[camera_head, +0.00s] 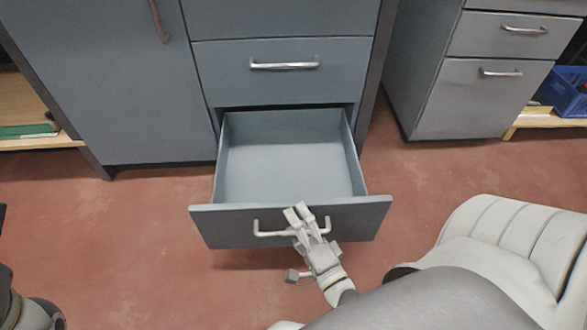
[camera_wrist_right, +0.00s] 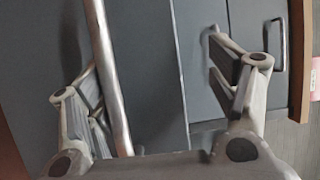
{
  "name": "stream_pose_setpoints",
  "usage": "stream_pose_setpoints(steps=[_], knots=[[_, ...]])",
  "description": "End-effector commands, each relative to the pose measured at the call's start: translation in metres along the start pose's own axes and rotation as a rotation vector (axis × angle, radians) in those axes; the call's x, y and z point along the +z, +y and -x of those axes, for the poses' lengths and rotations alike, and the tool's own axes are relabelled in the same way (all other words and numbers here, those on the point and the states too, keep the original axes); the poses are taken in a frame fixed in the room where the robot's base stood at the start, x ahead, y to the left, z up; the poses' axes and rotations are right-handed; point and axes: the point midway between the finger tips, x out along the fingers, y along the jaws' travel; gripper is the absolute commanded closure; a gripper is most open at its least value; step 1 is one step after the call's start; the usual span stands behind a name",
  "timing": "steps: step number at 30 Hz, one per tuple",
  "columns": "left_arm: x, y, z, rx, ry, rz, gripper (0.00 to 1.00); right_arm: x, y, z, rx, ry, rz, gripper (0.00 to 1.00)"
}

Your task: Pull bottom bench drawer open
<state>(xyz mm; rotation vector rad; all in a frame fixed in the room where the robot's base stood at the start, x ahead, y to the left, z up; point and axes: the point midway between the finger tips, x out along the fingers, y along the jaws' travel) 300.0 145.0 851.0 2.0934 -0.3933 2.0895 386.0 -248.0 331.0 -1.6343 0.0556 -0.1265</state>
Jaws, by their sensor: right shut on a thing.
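The bottom bench drawer (camera_head: 290,172) is pulled well out of the blue-grey bench, and its inside looks empty. Its front panel (camera_head: 222,226) carries a silver bar handle (camera_head: 268,234). My right gripper (camera_head: 299,213) is at the right part of this handle, shut on it. In the right wrist view, the silver bar (camera_wrist_right: 108,75) runs between the fingers, close to the left one. The fingers hide part of the handle in the head view. My left gripper is not in view.
The drawer above (camera_head: 282,70) is shut, with its own handle. A cabinet door (camera_head: 110,85) is at left. A second grey drawer unit (camera_head: 480,95) stands at right, near a blue crate (camera_head: 565,92). Red floor (camera_head: 120,215) lies clear left of the drawer.

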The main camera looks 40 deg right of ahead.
Motion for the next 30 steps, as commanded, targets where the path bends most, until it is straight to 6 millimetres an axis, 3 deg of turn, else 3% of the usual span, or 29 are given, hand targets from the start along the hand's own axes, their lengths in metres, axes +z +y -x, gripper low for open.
stream_pose_setpoints(steps=[1,21,23,25,30], knots=[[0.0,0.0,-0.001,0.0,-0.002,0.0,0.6,-0.007,-0.012,0.0,-0.034,0.016,0.017,0.41],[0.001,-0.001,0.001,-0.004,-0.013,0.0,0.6,-0.001,-0.006,0.049,-0.028,0.011,0.008,0.52],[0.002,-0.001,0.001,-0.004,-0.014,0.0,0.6,0.0,-0.005,0.053,-0.028,0.011,0.007,0.6],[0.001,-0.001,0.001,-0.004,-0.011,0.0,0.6,-0.001,-0.004,0.058,-0.028,0.011,0.007,0.79],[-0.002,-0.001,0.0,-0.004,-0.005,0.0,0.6,-0.001,-0.001,0.065,-0.025,0.011,0.005,0.79]])
